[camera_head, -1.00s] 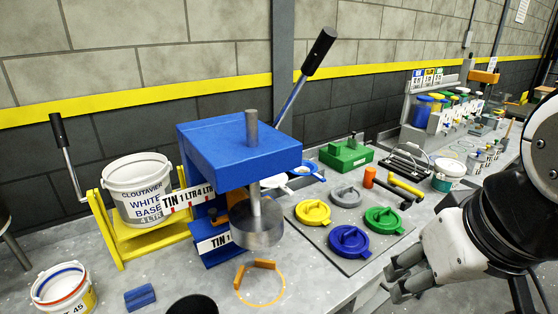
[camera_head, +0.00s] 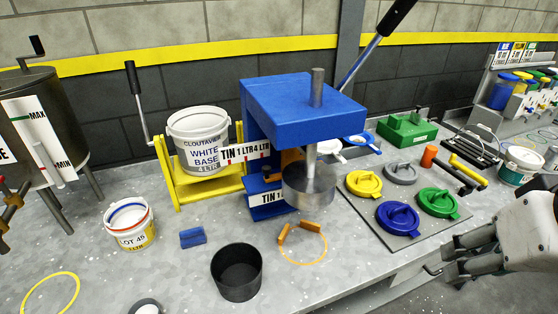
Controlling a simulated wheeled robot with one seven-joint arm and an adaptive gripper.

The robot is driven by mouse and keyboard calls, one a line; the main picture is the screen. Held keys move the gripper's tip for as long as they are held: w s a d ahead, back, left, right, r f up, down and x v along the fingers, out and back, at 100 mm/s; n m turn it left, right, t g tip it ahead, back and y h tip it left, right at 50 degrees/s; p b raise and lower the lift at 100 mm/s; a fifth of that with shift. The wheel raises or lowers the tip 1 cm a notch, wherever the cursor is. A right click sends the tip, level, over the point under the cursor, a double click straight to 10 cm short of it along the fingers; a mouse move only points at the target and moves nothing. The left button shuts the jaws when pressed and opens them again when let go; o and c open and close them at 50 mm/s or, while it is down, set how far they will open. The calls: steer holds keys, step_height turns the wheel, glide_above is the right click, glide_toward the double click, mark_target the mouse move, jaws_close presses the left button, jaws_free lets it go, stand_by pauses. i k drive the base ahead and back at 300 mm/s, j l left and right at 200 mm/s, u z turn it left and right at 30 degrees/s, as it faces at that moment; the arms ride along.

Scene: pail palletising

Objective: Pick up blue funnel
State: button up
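A small blue-rimmed piece with a pale inside (camera_head: 362,140) lies behind the blue press, partly hidden by it. It may be the blue funnel, but I cannot tell its shape. A similar white piece (camera_head: 332,155) lies beside it, also partly hidden. My gripper (camera_head: 436,270) is at the lower right, near the bench's front edge and right of the lid mat. It is well apart from the blue piece and nothing shows in it. Its fingers are seen from the side, so their opening is unclear.
The blue press (camera_head: 300,105) with its raised lever stands mid-bench. Coloured lids lie on a grey mat (camera_head: 383,234). A white pail (camera_head: 198,145) sits in a yellow stand; a black cup (camera_head: 237,272) and LOT 45 pail (camera_head: 131,226) stand in front.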

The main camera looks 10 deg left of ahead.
mark_target(365, 138)
steer(key=i+l+u, duration=0.45)
steer(key=l, duration=0.25)
steer(key=l+u, duration=0.25)
steer(key=i+l+u, duration=0.1)
steer(key=l+u, duration=0.15)
steer(key=l, duration=0.3)
